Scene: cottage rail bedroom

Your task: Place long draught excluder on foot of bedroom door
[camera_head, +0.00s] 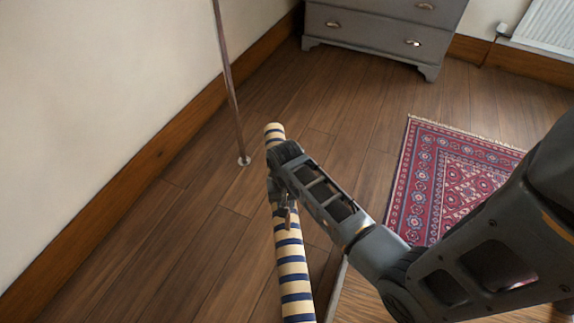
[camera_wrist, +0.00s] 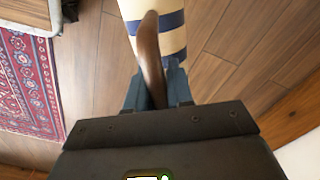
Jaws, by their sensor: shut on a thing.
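The long draught excluder (camera_head: 292,262) is a cream roll with navy stripes. In the head view it runs from mid-picture down past the bottom edge, so its near end is out of view. My gripper (camera_head: 281,192) is shut on it near its far end, at a brown strap. In the wrist view the strap (camera_wrist: 150,48) stands between my fingers (camera_wrist: 158,88), with the striped roll (camera_wrist: 172,38) behind it. My gripper hides part of the roll. Whether the roll touches the floor is unclear. No bedroom door can be made out in either view.
A thin upright pole (camera_head: 229,80) stands on the floor near the left wall with its wooden skirting (camera_head: 130,188). A grey chest of drawers (camera_head: 375,28) stands at the back. A red patterned rug (camera_head: 428,190) lies on the right.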

